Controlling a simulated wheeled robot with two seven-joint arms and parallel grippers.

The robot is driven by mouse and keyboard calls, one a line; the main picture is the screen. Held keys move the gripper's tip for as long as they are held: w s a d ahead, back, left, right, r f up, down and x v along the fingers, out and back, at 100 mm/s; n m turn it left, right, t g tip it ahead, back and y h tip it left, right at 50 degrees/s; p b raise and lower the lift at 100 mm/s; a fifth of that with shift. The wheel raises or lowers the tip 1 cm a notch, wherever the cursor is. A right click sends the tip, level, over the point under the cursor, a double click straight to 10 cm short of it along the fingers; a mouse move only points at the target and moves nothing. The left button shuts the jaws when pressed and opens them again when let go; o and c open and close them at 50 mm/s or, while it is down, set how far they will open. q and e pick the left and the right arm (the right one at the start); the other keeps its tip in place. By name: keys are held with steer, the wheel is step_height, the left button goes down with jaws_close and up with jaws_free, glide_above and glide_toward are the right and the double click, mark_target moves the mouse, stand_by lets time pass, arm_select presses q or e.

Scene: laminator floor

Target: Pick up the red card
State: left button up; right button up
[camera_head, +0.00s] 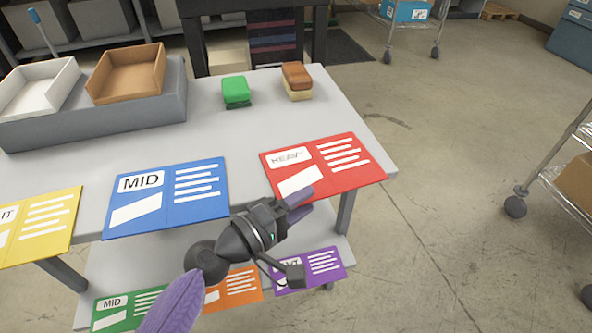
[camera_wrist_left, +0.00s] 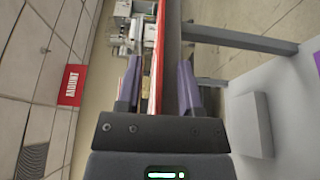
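The red card (camera_head: 340,170), marked "HEAVY", lies flat at the right end of the grey tabletop, its near edge at the table's front. My left gripper (camera_head: 302,203) is at that near edge, its purple fingers pointing to the card. In the left wrist view the red card (camera_wrist_left: 155,70) shows nearly edge-on between the two fingers of my left gripper (camera_wrist_left: 160,95). A gap shows beside the left finger, so the gripper looks open around the edge. My right gripper is not in view.
The blue "MID" card (camera_head: 168,196) and a yellow card (camera_head: 40,225) lie left on the grey table (camera_head: 240,140). Green (camera_head: 236,90) and brown (camera_head: 297,78) blocks stand behind. A lower shelf holds green, orange and purple (camera_head: 310,268) cards.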

arm_select(q)
jaws_close()
stand_by(1.3)
